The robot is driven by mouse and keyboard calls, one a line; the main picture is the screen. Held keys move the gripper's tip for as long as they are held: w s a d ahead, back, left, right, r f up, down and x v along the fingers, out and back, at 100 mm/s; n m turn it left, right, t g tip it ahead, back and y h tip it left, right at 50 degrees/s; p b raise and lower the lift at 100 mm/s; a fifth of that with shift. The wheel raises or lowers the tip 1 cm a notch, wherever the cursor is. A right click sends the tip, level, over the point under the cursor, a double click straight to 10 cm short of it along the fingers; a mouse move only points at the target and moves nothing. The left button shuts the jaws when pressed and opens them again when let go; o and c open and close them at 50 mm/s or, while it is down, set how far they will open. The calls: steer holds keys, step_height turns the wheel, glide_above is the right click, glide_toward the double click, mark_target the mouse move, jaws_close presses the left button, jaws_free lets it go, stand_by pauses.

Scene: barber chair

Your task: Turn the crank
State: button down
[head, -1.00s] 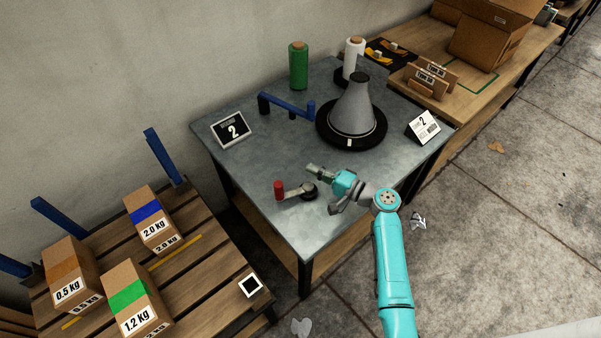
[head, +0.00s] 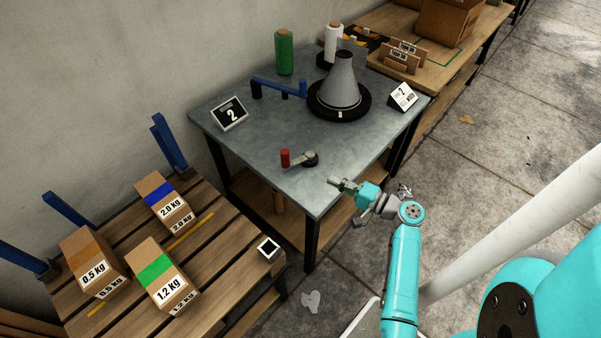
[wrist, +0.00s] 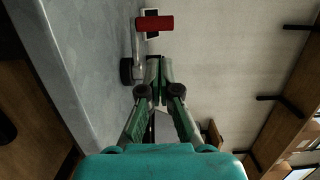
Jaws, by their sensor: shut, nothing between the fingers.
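The crank (head: 299,157) stands near the front edge of the grey table (head: 232,153). It has an upright red handle (head: 285,158), a light grey arm and a black hub (head: 311,158). The handle points to the left of the hub. My gripper (head: 334,183) is shut and empty, to the right of the hub and on its near side, by the table's front edge. In the wrist view the shut fingertips (wrist: 158,62) are beside the hub (wrist: 127,71), and the red handle (wrist: 155,23) lies beyond them. I cannot judge the gap; no grip on the crank shows.
A grey cone on a black disc (head: 341,86), a blue bar (head: 278,88), green and white rolls and two number signs stand on the table. A pallet (head: 220,262) with labelled boxes is at the lower left. Open floor lies to the right.

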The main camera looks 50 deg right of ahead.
steer(key=x, duration=1.3)
steer(key=shift+w, duration=0.35)
steer(key=shift+a, duration=0.1)
